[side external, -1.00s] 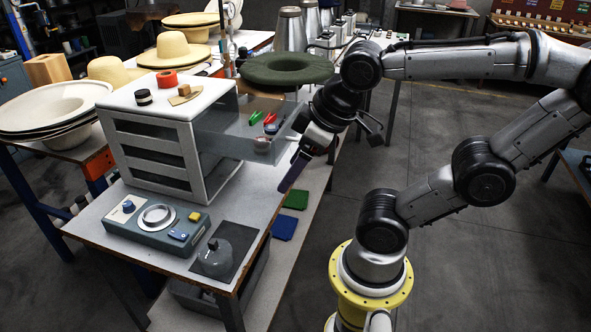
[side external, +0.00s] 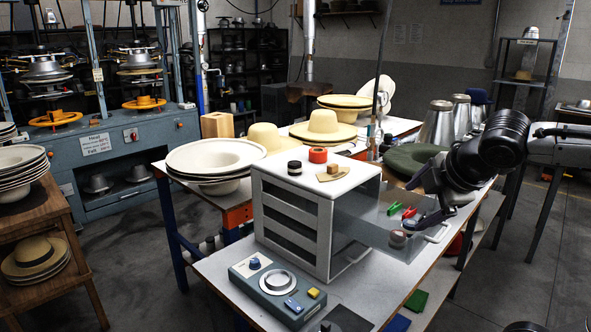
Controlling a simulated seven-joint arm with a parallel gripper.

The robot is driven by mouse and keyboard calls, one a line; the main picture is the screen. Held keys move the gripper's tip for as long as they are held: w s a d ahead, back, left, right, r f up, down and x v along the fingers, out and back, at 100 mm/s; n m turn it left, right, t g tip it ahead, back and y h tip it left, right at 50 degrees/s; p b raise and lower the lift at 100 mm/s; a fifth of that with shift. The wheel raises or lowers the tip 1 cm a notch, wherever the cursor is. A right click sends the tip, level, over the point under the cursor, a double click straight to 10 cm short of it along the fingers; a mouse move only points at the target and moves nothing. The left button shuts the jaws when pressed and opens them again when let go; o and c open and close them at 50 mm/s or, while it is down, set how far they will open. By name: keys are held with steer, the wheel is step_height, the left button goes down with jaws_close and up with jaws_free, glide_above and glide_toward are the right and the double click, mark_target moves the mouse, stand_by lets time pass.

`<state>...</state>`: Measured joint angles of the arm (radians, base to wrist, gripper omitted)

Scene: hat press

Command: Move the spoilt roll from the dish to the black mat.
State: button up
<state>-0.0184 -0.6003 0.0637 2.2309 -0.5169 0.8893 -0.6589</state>
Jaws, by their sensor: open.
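My gripper (side external: 432,220) is open over the right end of the pulled-out clear drawer (side external: 378,224), close to its handle; its fingers are dark and hard to make out. A small brownish-pink round piece (side external: 398,238) is in the drawer just left of the fingers, apart from them as far as I can tell. It may be the roll, but I cannot tell. A red roll (side external: 318,155) and a black-and-white roll (side external: 294,167) lie on the white cabinet top. The black mat (side external: 347,319) is cut off by the bottom edge. I cannot make out a dish.
Red and green clips (side external: 402,211) lie in the drawer. The white cabinet (side external: 290,222) and a control box with a dial (side external: 277,284) stand on the bench. A dark green hat (side external: 412,160) lies behind the drawer. Stacked pale hats (side external: 215,158) stand at left.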

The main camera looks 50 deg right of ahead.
mark_target(295, 163)
steer(key=w+d+r+n+t+h, duration=0.1)
steer(key=w+d+r+n+h, duration=0.15)
steer(key=w+n, duration=0.55)
steer(key=w+d+r+n+t+h, duration=0.15)
steer(key=w+r+n, duration=0.25)
steer(key=w, duration=0.7)
steer(key=w+a+f+n+h, duration=0.1)
steer(key=w+a+f+n, duration=0.1)
steer(key=w+f, duration=0.3)
steer(key=w+a+f+n, duration=0.2)
steer(key=w+n, duration=0.1)
steer(key=w, duration=0.4)
steer(key=x, duration=0.8)
steer(key=shift+d, duration=0.15)
steer(key=shift+x, duration=2.65)
steer(key=shift+f, duration=0.15)
steer(key=c, duration=1.3)
jaws_close()
